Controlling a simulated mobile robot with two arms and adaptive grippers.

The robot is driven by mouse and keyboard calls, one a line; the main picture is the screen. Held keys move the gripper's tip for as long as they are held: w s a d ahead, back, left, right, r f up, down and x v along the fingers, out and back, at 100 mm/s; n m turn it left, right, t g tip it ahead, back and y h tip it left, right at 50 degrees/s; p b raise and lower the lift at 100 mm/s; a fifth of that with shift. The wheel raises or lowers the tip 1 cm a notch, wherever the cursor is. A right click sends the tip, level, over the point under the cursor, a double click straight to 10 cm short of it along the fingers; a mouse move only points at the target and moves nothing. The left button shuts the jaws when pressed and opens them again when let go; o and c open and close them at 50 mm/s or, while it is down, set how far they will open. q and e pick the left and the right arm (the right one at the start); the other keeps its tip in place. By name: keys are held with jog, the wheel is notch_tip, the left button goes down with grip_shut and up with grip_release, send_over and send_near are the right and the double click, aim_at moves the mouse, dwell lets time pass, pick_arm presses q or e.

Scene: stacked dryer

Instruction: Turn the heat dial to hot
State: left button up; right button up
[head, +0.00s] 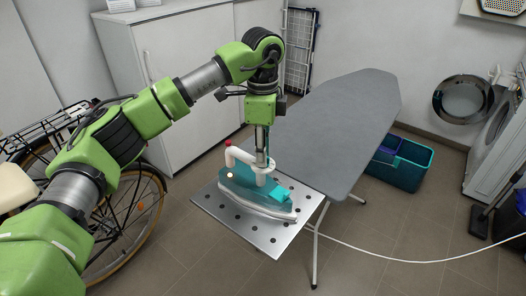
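A teal iron (248,190) with a white handle lies flat on the perforated metal rest (218,205) of the ironing board. A red button sits at the left top of its handle. A small pale round spot (230,175) shows on its left side; I cannot tell whether this is the heat dial, and no dial markings are readable. My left gripper (263,166) points straight down at the right end of the handle, touching it or very close. The fingers are narrow and partly merged with the handle, so their opening is unclear. My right gripper is out of view.
The grey ironing board (345,120) stretches away to the upper right. A teal basket (400,168) stands on the floor beyond it. A white machine (492,150) with its round door open stands at the right. A bicycle (120,215) is behind my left arm. A white cable crosses the floor.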

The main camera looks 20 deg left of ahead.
pick_arm(q)
notch_tip(320, 180, up, 12)
dwell(0.6)
jog(key=shift+f, duration=0.1)
dwell(0.4)
